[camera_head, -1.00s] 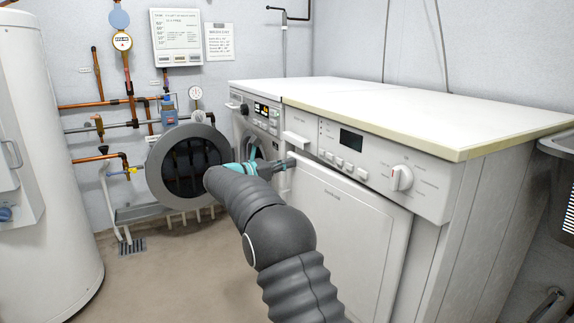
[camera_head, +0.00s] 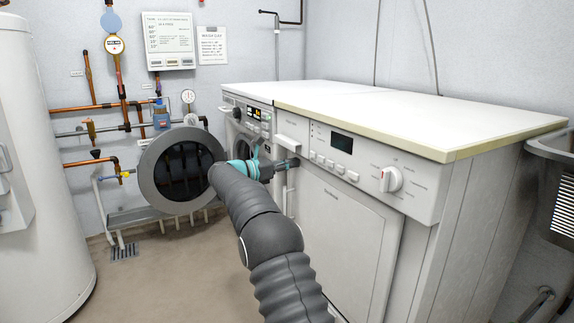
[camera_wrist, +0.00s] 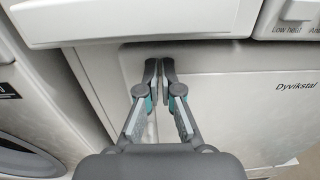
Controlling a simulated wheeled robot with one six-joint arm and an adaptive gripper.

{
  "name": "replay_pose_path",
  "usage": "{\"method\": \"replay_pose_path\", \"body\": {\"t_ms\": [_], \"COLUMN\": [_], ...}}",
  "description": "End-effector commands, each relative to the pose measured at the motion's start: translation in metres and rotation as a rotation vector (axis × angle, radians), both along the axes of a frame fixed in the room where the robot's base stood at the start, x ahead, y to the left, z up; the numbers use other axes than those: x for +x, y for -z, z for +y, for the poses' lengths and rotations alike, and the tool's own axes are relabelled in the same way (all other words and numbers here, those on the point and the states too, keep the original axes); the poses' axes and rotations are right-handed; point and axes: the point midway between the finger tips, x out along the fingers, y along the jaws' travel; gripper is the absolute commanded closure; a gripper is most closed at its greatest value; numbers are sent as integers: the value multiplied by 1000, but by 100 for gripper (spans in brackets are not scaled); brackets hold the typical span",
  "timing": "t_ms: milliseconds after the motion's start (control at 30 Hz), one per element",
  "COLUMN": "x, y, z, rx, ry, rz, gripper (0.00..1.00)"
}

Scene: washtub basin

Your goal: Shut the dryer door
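The near white machine (camera_head: 365,165) has a dial, buttons and a flat rectangular white door (camera_head: 345,235). Its door, marked "Dyvikstal", also shows in the wrist view (camera_wrist: 245,110), and a "Low heat" label is above it. I cannot tell whether this door is fully flush. My gripper (camera_head: 296,163) is at the upper left corner of that door. In the wrist view my gripper (camera_wrist: 160,68) has its fingertips close together at the door's left edge, with nothing seen between them; contact is unclear. The far machine has a round grey-rimmed door (camera_head: 150,178) standing wide open.
A white worktop (camera_head: 400,110) covers both machines. A white tank (camera_head: 40,160) stands at the left. Pipes and gauges (camera_head: 115,45) line the back wall. A grey basin (camera_head: 550,150) is at the right edge. Open floor (camera_head: 175,270) lies in front at the left.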

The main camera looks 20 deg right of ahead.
Motion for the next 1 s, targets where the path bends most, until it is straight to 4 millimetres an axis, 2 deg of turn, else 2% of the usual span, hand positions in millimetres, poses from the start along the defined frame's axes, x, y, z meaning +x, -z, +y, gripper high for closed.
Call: {"method": "replay_pose_path", "body": {"t_ms": [67, 300, 600, 900, 1000], "x": [-3, -6, -18, -23, -13], "y": [-1, -1, 1, 1, 2], "z": [5, 64, 117, 138, 141], "rx": [-5, -12, -11, -14, -24], "ry": [12, -5, -1, 2, -43], "rz": [-3, 4, 5, 25, 101], "gripper": [100, 100, 100, 100, 100]}}
